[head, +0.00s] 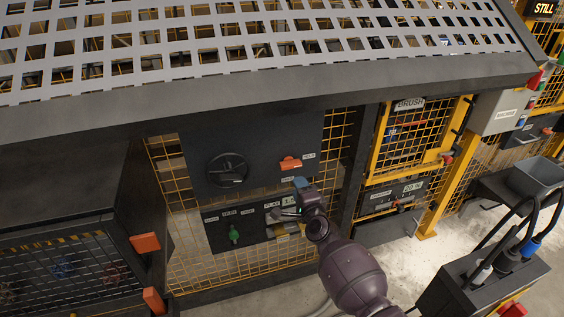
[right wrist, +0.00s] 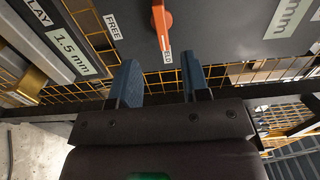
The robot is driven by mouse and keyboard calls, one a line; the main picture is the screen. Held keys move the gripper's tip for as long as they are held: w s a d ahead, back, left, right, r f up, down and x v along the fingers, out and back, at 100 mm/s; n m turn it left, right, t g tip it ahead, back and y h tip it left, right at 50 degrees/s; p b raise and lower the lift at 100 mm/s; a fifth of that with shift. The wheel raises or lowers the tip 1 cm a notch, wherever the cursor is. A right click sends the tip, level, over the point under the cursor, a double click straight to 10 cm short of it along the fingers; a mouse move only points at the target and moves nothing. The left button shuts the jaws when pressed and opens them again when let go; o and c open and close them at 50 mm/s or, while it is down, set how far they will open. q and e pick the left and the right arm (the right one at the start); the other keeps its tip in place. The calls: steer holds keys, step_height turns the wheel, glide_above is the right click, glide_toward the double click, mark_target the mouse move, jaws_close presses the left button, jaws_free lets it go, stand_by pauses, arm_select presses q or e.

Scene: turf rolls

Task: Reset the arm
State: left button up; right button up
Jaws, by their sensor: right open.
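My right gripper (head: 299,188) is in front of the dark control panels on the machine. In the right wrist view its two blue fingers (right wrist: 160,85) stand apart with nothing between them. An orange handle (head: 290,162) sits on the upper panel just above the gripper. My right arm covers part of the lower panel (head: 219,241). My left gripper is out of view.
A yellow mesh guard (head: 180,255) surrounds the panels. A dark box with cables (head: 480,285) stands at right. A grey overhang (head: 270,85) spans above.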

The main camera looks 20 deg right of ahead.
steer(key=s+a+r+n+g+y, duration=0.1)
steer(key=s+a+r+n+y, duration=0.3)
steer(key=n, duration=0.8)
steer(key=s+d+f+n+g+h, duration=0.1)
steer(key=s+f, duration=0.4)
steer(key=s, duration=0.6)
steer(key=s+d+f+n+g+h, duration=0.2)
steer(key=s+d+f+n+g, duration=0.1)
steer(key=s, duration=0.8)
steer(key=s+d+f+n+g+h, duration=0.1)
steer(key=s+d+f, duration=0.4)
steer(key=s, duration=0.7)
steer(key=shift+f+n+g+h, duration=0.4)
steer(key=shift+f+n, duration=0.3)
steer(key=shift+f, duration=0.15)
